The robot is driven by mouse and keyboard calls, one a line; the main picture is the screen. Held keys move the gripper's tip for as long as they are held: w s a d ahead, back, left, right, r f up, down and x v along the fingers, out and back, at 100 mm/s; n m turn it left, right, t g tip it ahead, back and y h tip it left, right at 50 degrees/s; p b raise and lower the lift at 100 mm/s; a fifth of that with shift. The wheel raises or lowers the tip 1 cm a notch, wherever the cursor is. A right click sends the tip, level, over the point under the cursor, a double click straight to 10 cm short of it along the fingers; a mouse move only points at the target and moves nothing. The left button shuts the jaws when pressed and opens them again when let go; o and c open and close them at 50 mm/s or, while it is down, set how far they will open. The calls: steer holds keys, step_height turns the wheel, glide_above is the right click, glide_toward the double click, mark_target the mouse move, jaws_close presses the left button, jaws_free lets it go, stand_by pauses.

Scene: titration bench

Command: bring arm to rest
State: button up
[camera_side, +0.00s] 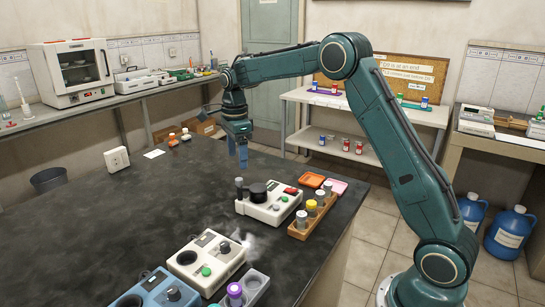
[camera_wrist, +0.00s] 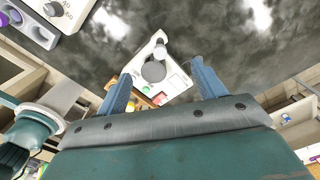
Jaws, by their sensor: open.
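My gripper (camera_side: 239,155) hangs from the teal arm above the dark bench (camera_side: 140,235), pointing down. Its two blue fingers are apart with nothing between them. In the wrist view my gripper (camera_wrist: 162,92) shows its fingers spread, with a white instrument (camera_wrist: 172,82) seen beyond them. In the side view this white instrument (camera_side: 268,207), with a dark knob and a green button, stands on the bench below and slightly right of my gripper. I see clear space between the fingers and the bench top.
A wooden rack (camera_side: 300,229) with several capped vials stands right of the white instrument. Another white device (camera_side: 207,261) and a blue device (camera_side: 157,291) stand at the front. The bench's left middle is clear.

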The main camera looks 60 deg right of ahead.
steer(key=s+a+r+n+t, duration=0.1)
steer(key=s+a+r+n, duration=0.2)
steer(key=s+r+n, duration=0.4)
steer(key=s+a+r+n+t, duration=0.2)
steer(key=s+a+r+n, duration=0.25)
steer(key=s, duration=0.45)
steer(key=s+a+f+n+t, duration=0.1)
steer(key=s+n, duration=0.5)
steer(key=s, duration=0.3)
steer(key=s+a+f+n+t, duration=0.1)
steer(key=s+a+f+n, duration=0.1)
steer(key=s+n, duration=0.4)
steer(key=s, duration=0.4)
steer(key=shift+f+t, duration=0.2)
steer(key=shift+t, duration=0.1)
